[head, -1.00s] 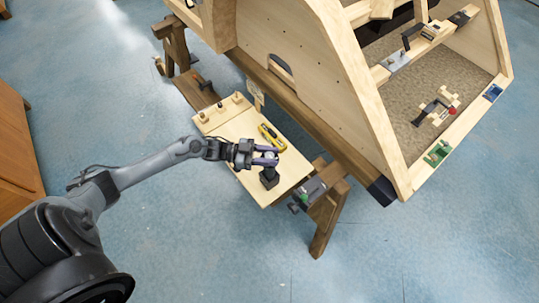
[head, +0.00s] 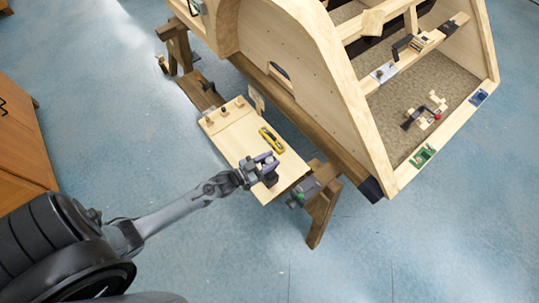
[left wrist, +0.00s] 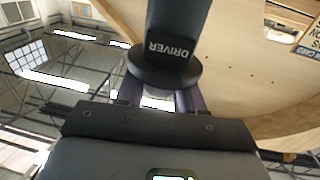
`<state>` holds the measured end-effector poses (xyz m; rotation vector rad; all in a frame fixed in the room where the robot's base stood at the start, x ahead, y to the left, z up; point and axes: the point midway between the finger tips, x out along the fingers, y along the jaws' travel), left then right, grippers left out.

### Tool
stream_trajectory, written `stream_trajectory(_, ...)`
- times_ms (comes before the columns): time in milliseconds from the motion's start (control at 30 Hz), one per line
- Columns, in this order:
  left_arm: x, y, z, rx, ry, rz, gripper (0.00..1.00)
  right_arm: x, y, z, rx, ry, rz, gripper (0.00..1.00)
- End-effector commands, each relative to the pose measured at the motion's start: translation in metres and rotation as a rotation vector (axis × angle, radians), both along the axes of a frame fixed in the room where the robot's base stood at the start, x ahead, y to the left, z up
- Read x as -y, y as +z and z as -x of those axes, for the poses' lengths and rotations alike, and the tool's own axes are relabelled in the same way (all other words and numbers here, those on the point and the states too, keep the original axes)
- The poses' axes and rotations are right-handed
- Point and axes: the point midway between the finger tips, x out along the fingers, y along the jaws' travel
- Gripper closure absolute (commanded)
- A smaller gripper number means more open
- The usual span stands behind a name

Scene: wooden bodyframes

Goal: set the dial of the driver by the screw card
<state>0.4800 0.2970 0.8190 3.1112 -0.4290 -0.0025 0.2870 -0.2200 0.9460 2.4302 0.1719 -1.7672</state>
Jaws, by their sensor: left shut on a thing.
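The driver (head: 270,180) is a dark tool at the front of the pale wooden board (head: 232,143). My left gripper (head: 267,160) is shut on it, with purple-grey fingers. In the left wrist view the driver (left wrist: 172,52) fills the top middle, its DRIVER lettering upside down, with a wide dark collar below. I cannot make out dial marks or a setting. A lettered card (left wrist: 309,42), cut off at the right edge, may be the screw card; a small pale card (head: 257,99) also shows behind the board. My right gripper is not in view.
A yellow tool (head: 271,139) lies on the board behind the driver, with wooden pegs at the far edge. A grey clamp-like tool with green (head: 303,194) sits at the right. The large wooden bodyframe (head: 330,85) rises behind. Floor in front is open.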

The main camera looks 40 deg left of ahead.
Motion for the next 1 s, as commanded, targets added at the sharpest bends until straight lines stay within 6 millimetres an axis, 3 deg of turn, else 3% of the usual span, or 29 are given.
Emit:
stream_trajectory(100,0.002,0.002,0.0,-0.002,0.102,0.006,0.93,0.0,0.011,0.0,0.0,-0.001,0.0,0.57)
stream_trajectory(433,0.001,0.0,0.0,-0.001,0.306,0.002,0.93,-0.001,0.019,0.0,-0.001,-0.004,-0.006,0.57)
stream_trajectory(1000,0.0,-0.001,0.0,0.0,0.385,-0.002,0.93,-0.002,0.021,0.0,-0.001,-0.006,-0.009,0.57)
